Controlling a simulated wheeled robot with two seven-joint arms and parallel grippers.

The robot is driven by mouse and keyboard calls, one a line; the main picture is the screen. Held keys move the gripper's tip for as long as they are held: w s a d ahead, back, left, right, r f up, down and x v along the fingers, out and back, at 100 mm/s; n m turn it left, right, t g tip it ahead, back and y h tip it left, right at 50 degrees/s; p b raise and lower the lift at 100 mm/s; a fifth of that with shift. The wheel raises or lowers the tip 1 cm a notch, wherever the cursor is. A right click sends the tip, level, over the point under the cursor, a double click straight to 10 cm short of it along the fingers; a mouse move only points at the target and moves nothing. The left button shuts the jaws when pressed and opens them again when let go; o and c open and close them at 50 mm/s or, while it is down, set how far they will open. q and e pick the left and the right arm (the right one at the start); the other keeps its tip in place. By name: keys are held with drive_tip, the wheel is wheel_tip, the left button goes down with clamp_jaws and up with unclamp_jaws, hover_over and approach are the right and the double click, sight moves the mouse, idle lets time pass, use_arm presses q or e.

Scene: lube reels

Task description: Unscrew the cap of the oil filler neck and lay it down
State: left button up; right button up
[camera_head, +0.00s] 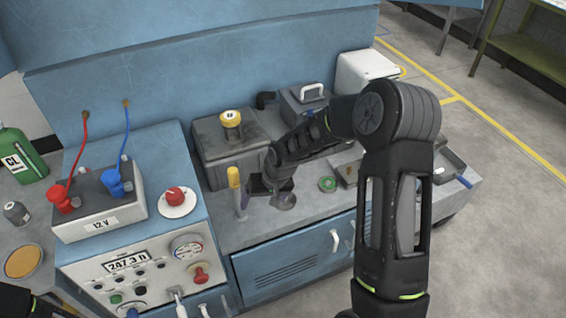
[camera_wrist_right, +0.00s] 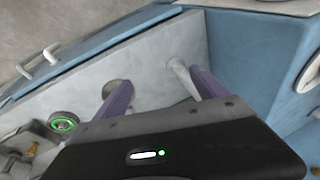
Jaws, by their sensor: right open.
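My right gripper (camera_head: 266,190) is open, low over the bench in front of that box, apart from the cap. In the wrist view its two purple fingers (camera_wrist_right: 160,92) are spread with nothing between the tips. The cap is not visible there. My left gripper is out of view; only a dark bit of arm shows at the lower left.
A thin grey post with a yellow top (camera_head: 233,177) stands close left of my right gripper. A grey disc (camera_head: 285,202) and a green ring (camera_head: 328,184) lie on the bench (camera_head: 232,236). The control cabinet with a 12 V battery (camera_head: 98,205) stands left.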

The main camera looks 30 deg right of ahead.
drive_tip(key=s+a+f+g+y+b, duration=0.1)
drive_tip(key=s+a+f+y+b, duration=0.15)
drive_tip(key=s+a+f, duration=1.15)
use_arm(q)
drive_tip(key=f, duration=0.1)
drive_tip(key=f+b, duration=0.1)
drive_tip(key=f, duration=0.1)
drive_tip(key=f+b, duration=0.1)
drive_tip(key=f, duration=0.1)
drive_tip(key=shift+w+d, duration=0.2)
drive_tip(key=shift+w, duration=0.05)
use_arm(e)
drive_tip(key=s+a+f, duration=0.2)
drive_tip(key=s+f, duration=0.1)
drive_tip(key=s, duration=0.3)
drive_tip(key=s+a+f+n+g, duration=0.1)
drive_tip(key=s+a+f, duration=0.1)
drive_tip(key=s, duration=0.4)
drive_tip(key=shift+f, duration=0.45)
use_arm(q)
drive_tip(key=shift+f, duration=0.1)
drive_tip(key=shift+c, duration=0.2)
use_arm(e)
drive_tip(key=shift+a, duration=0.1)
drive_tip(key=shift+c, duration=0.2)
